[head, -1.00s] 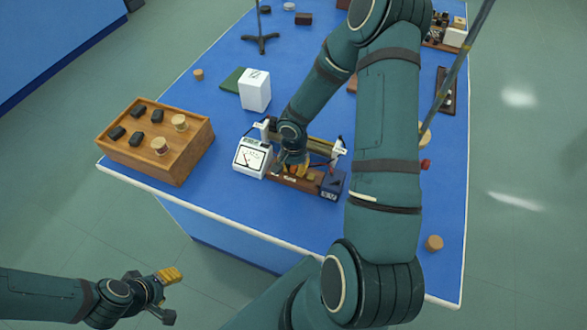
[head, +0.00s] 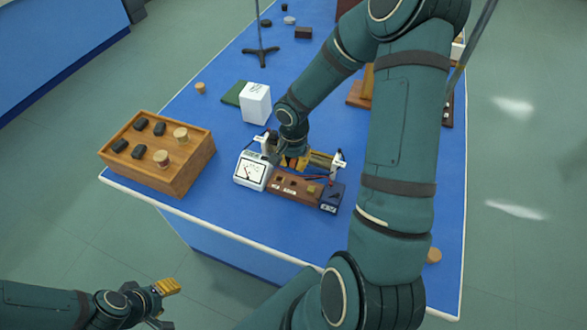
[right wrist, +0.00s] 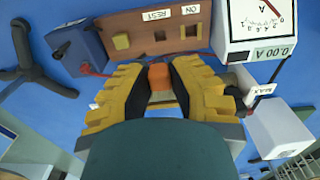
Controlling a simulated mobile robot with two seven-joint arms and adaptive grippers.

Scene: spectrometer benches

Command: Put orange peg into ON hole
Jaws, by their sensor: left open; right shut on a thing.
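The orange peg (right wrist: 158,76) is between the yellow fingers of my right gripper (right wrist: 158,92), which is shut on it, in the right wrist view. In the head view this gripper (head: 292,162) is just behind the brown block (head: 283,190). In the right wrist view the block (right wrist: 138,24) shows a dark hole (right wrist: 190,31) by the ON label and another hole (right wrist: 160,36) by the REST label. The peg appears apart from both holes. A yellowish square piece (right wrist: 121,42) is on the block. My left gripper (head: 166,304) is open and empty, off the table's front left.
A white meter (head: 252,170) stands at the block's left and a dark blue box (head: 331,197) at its right. A wooden tray (head: 180,185) with black and cork pieces is further left. A white box (head: 256,103) stands behind.

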